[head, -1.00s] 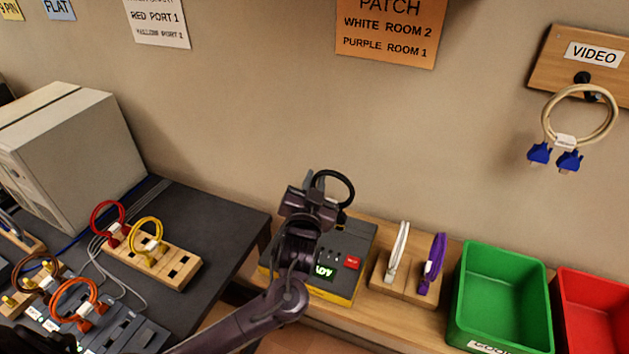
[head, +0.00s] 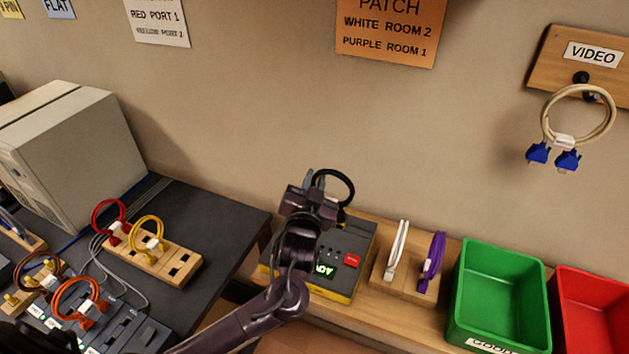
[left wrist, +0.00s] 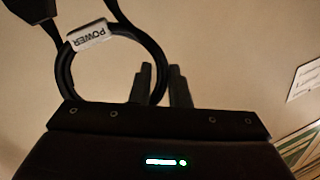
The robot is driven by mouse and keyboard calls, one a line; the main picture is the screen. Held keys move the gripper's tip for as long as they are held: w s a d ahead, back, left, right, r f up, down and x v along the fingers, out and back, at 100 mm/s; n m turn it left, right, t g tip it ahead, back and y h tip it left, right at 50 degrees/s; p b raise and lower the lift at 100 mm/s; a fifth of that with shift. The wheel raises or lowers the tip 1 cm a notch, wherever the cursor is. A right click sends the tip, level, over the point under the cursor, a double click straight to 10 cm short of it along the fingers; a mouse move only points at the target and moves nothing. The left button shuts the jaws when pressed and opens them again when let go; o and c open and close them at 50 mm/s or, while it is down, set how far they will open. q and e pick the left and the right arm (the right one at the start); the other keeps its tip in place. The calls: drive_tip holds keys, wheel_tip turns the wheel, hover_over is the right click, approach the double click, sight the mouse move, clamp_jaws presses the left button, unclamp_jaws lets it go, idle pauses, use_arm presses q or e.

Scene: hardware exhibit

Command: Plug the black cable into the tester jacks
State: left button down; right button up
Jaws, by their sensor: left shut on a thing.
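The black cable (head: 347,184) is a looped ring above the tester in the head view. In the left wrist view the black cable (left wrist: 67,78) carries a white POWER tag, and a dark plug (left wrist: 30,10) shows at the upper left. My left gripper (head: 318,183) is shut on the cable loop; its fingers (left wrist: 160,84) show in the left wrist view. The tester (head: 355,240) is a dark box with a yellow base, a red label and a lit green display. My arm hides its left part. I cannot tell whether the plugs touch the jacks. My right gripper is not in view.
A wooden stand (head: 405,286) with white (head: 397,252) and purple (head: 431,262) cables is close right of the tester. Green (head: 500,295) and red (head: 595,310) bins stand farther right. A dark desk (head: 215,215) with a computer and cable racks is left.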

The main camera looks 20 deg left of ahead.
use_arm(q)
drive_tip(key=shift+r, duration=0.1)
idle(0.3)
drive_tip(key=shift+f, duration=0.45)
idle(0.9)
drive_tip(key=shift+f, duration=0.65)
idle(0.9)
drive_tip(key=c, duration=0.7)
unclamp_jaws()
drive_tip(key=shift+o, duration=0.2)
